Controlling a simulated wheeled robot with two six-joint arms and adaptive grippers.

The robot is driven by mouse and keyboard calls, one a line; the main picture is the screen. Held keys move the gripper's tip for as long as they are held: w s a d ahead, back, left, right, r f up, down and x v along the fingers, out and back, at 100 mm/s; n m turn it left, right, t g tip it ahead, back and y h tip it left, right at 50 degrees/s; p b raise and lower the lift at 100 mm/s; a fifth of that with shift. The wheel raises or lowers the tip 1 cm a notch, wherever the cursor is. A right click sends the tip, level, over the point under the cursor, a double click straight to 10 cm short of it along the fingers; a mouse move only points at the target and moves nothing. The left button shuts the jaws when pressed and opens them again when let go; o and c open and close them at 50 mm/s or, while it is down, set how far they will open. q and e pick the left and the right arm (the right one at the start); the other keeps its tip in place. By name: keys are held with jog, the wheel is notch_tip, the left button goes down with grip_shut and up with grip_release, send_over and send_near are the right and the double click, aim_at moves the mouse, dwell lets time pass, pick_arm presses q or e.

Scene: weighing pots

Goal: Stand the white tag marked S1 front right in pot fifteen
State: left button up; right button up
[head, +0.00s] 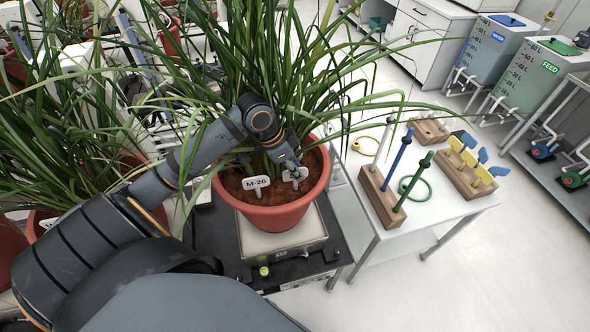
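The terracotta pot (272,217) with brown soil and a tall grassy plant stands on a pale plate on a dark bench scale. A white tag (295,175) stands in the soil at its front right; its marking is too small to read. My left gripper (292,166) is right at the top of this tag, over the soil. Its fingertips are small and partly hidden, so I cannot tell whether they grip the tag. A second white tag reading M-26 (257,184) stands in the soil left of it. My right gripper is not in view.
A white table (425,222) at right bears a wooden block (380,197) with upright coloured rods, a block (466,178) with yellow and blue tags, and looped ties. Tanks (530,75) stand behind. Long leaves hang over the pot. Other potted plants crowd the left.

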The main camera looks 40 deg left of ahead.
pick_arm(q)
notch_tip(320, 180, up, 9)
jog(key=shift+f, duration=0.1)
jog(key=shift+f, duration=0.1)
dwell(0.8)
